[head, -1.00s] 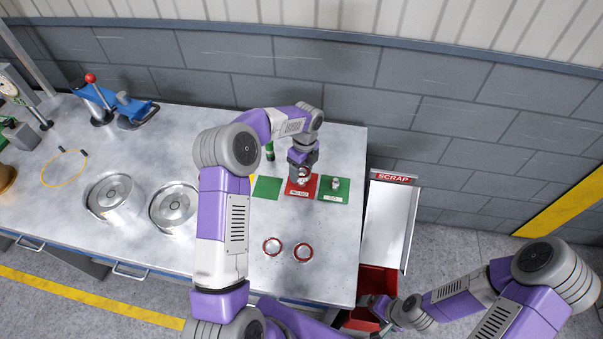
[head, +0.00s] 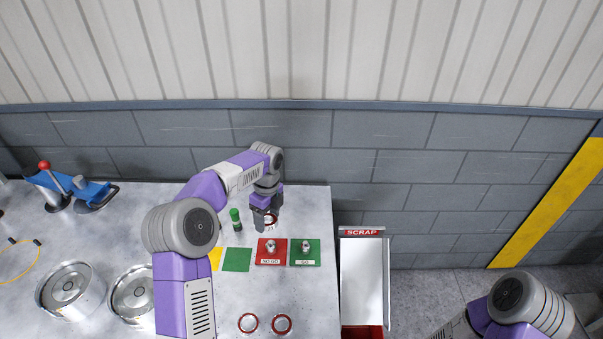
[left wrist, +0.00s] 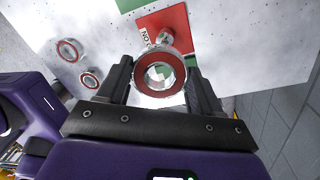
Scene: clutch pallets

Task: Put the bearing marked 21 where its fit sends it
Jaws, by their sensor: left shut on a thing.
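My left gripper (head: 266,224) is shut on a bearing with a red ring face (head: 271,221). The left wrist view shows this bearing (left wrist: 160,74) between the two fingers, its open bore facing the camera. I cannot read a number on it. In the head view it is behind the red NO GO pad (head: 262,259), clear of the metal plug (head: 270,246) there. Right of it is the green GO pad (head: 313,261) with its own plug (head: 306,246). Two more red-ringed bearings (head: 248,323) (head: 282,324) lie near the front. My right gripper is out of view.
A plain green pad (head: 237,260) and a partly hidden yellow pad (head: 215,259) lie left of the NO GO pad. A green cylinder (head: 236,220) stands behind them. The SCRAP chute (head: 362,275) is right of the bench. Metal drums (head: 70,286) stand at left.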

